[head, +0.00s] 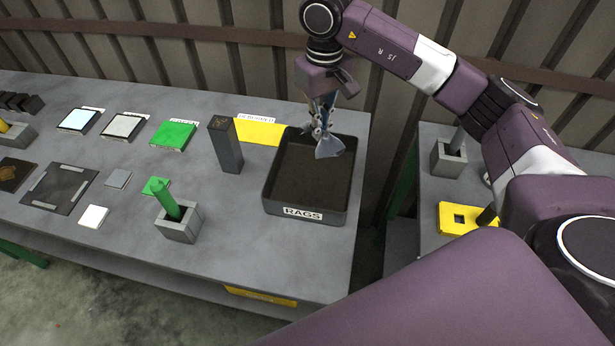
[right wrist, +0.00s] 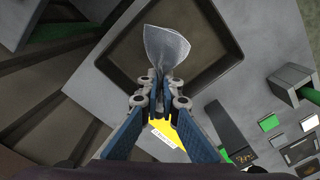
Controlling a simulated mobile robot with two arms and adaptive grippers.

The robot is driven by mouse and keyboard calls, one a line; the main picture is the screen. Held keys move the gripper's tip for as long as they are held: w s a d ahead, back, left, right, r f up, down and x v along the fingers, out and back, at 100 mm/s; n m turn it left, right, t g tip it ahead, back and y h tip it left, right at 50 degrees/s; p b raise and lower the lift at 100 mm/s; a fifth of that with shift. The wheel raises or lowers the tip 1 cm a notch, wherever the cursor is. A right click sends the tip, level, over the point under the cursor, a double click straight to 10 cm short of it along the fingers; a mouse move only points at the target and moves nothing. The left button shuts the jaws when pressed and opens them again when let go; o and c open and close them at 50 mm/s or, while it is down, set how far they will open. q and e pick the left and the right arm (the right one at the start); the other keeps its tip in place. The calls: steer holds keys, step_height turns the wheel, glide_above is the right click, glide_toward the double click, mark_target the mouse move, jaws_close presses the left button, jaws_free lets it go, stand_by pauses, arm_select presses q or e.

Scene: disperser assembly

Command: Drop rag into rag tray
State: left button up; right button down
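The rag tray (head: 275,205) is a dark, shallow square tray labelled RAGS at the right end of the grey table. The rag (head: 330,148) is a small whitish-grey cloth hanging from my right gripper (head: 318,130), over the back right part of the tray. In the right wrist view, the fingers (right wrist: 160,92) are closed together on the rag (right wrist: 167,47), which fans out beyond the tips with the tray's floor (right wrist: 130,55) behind it. The height of the rag above the tray floor is hard to judge. My left gripper is in neither view.
A tall dark block (head: 226,147) stands left of the tray, by a yellow label plate (head: 258,131). A grey holder with a green handle (head: 178,222) stands front left. A second table with a yellow part (head: 455,218) is across a gap at right.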

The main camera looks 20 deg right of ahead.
step_height(320, 180, down, 6)
steer(key=shift+r+b, duration=0.2)
steer(key=shift+b, duration=0.8)
steer(key=c, duration=2.1)
jaws_free()
steer(key=o, duration=1.3)
steer(key=shift+r, duration=0.15)
step_height(320, 180, up, 5)
steer(key=p, duration=0.2)
steer(key=shift+r+p, duration=0.15)
steer(key=shift+p, duration=0.15)
